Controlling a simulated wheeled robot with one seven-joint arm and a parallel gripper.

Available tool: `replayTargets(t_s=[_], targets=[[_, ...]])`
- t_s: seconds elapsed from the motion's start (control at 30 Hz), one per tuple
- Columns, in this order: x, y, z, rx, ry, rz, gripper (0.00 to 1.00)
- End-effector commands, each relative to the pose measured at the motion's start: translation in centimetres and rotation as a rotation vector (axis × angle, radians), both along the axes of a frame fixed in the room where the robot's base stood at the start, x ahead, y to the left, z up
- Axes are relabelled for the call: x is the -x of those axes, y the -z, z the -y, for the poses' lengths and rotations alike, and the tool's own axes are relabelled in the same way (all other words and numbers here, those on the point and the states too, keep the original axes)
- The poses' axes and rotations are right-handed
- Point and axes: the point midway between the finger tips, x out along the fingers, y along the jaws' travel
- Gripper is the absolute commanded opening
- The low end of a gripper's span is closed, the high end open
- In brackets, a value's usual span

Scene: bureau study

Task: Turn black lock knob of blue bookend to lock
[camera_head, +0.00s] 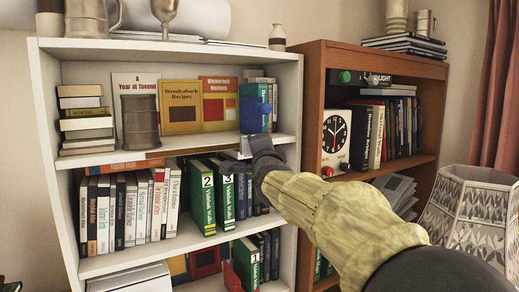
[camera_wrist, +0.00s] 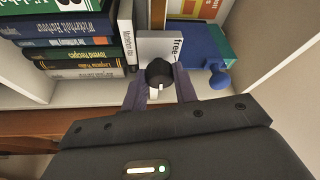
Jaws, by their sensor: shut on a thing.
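The blue bookend (camera_head: 251,115) stands on the white bookcase's upper shelf, at its right end. In the wrist view the blue bookend (camera_wrist: 203,42) has a round blue knob (camera_wrist: 219,78) sticking out on its right. The black lock knob (camera_wrist: 159,72) is in front of a white plate (camera_wrist: 155,46) with the word "free" partly readable. A white mark on the knob points down in that view. My gripper (camera_wrist: 160,83) is shut on the black knob, a finger on each side. In the head view my gripper (camera_head: 262,143) hides the knob.
Upright books (camera_wrist: 75,40) fill the left of the wrist view, close to my gripper. A brown bookcase (camera_head: 312,110) with a white clock (camera_head: 335,138) stands just right of my arm. A grey metal tankard (camera_head: 140,123) is on the same shelf, further left. A patterned lampshade (camera_head: 465,215) is at right.

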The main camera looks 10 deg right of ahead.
Motion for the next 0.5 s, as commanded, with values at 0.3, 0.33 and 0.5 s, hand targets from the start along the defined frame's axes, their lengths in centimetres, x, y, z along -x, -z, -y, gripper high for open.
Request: replayTargets(t_s=[0.3,0.33,0.5], targets=[[-0.01,-0.06,0.06,-0.089,0.002,-0.031,0.06],[-0.01,-0.05,0.06,-0.092,0.001,-0.032,0.06],[0.00,-0.02,0.07,-0.096,0.001,-0.032,0.06]])
